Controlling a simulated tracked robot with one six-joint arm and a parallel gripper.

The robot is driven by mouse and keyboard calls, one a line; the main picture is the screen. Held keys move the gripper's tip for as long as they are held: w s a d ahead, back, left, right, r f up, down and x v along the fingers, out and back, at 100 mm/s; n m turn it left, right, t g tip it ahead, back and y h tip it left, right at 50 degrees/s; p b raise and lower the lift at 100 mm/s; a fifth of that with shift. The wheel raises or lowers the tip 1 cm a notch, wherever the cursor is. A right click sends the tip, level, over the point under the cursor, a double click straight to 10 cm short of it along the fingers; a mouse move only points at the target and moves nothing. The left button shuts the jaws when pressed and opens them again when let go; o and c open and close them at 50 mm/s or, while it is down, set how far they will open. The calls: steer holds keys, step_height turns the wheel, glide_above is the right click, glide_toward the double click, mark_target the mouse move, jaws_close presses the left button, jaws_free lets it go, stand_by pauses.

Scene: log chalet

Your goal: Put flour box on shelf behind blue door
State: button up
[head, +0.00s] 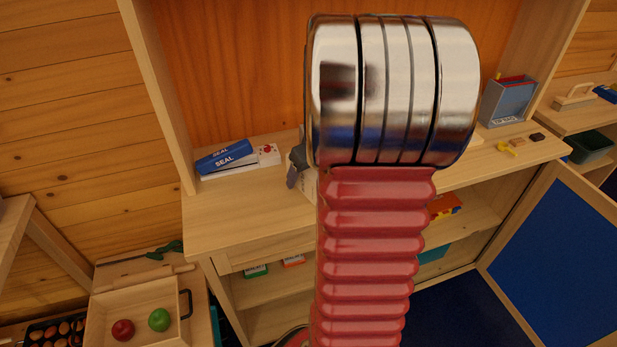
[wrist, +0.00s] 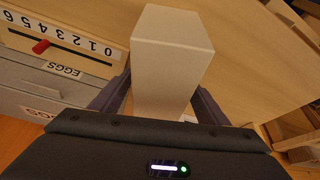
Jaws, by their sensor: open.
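A plain cream box (wrist: 172,50) stands between the two dark fingers of my gripper (wrist: 160,98) in the wrist view. No label shows on its visible faces, so I cannot tell if it is the flour box. My gripper is open around it; I cannot tell if a finger touches it. In the head view my arm hides most of the gripper and the box; only a dark finger shows left of the arm, above the counter. The blue door (head: 562,270) stands open at the right. The shelf (head: 478,216) beside it shows partly behind my arm.
An orange toy (head: 443,206) stands on the shelf. A wooden tray (head: 140,322) with apples is lower left. The wrist view shows EGGS drawers (wrist: 45,85).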

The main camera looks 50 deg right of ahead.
steer(key=shift+w+f, duration=0.1)
steer(key=shift+f, duration=0.15)
steer(key=shift+c, duration=0.4)
steer(key=c, duration=1.7)
steer(key=shift+o, duration=0.2)
steer(key=shift+r, duration=5.1)
